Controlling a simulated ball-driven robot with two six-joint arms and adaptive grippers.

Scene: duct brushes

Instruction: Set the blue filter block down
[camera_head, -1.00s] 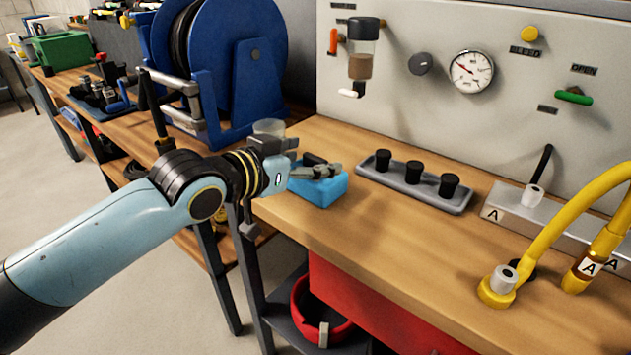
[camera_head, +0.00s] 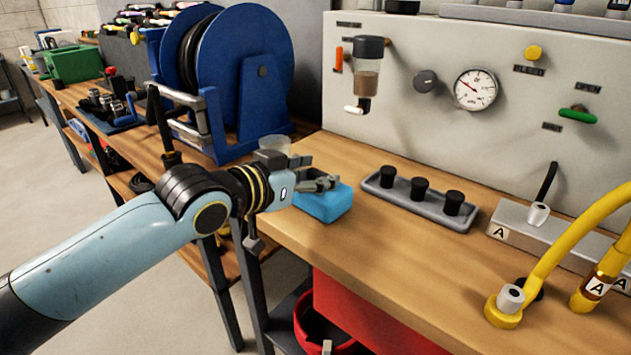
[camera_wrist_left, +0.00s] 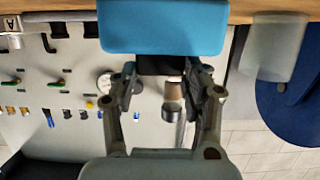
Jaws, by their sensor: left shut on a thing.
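The blue filter block (camera_head: 325,205) is at the front left part of the wooden bench top (camera_head: 390,255), near its front edge. My left gripper (camera_head: 320,182) reaches in from the left above the block and is shut on it, seemingly by a dark part on its top. In the left wrist view the blue block (camera_wrist_left: 160,27) lies across the fingertips, with the dark part (camera_wrist_left: 160,65) between the fingers. The block is at or very near the bench top; I cannot tell whether it touches. My right gripper is not in view.
A grey tray with black knobs (camera_head: 420,200) is right of the block. A clear cup (camera_head: 274,148) and a blue hose reel (camera_head: 245,80) stand behind my gripper. Yellow hoses (camera_head: 560,245) are at the right. Bare bench lies in front of the tray.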

